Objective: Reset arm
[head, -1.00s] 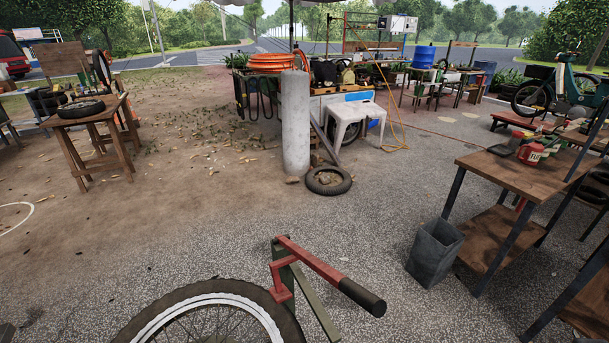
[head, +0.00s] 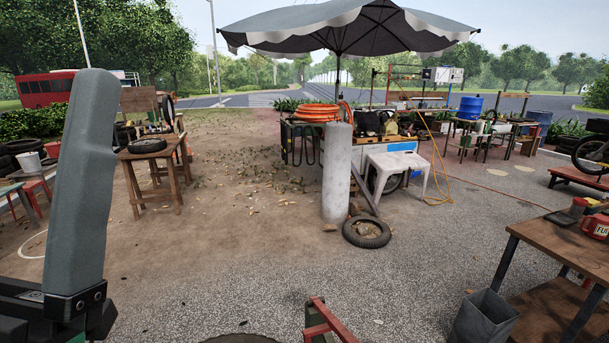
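A grey, upright finger-like part on a black bracket, which looks like part of my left gripper (head: 85,180), stands large and close at the left edge in the head view. Only one finger shows, so its opening cannot be told; nothing is seen held in it. My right gripper is not in view. The compressor cart (head: 400,162) stands ahead under a grey umbrella (head: 352,28), well beyond the gripper. A coiled orange hose (head: 318,112) lies on the cart's left end. A concrete post (head: 336,175) stands in front of the cart.
A wooden table with a tyre (head: 146,145) stands at left. A white stool (head: 396,168) and a tyre on the ground (head: 366,233) are near the cart. A red bar (head: 326,322) shows at the bottom. A workbench (head: 560,245) and grey bin (head: 485,318) are at right. The middle ground is open.

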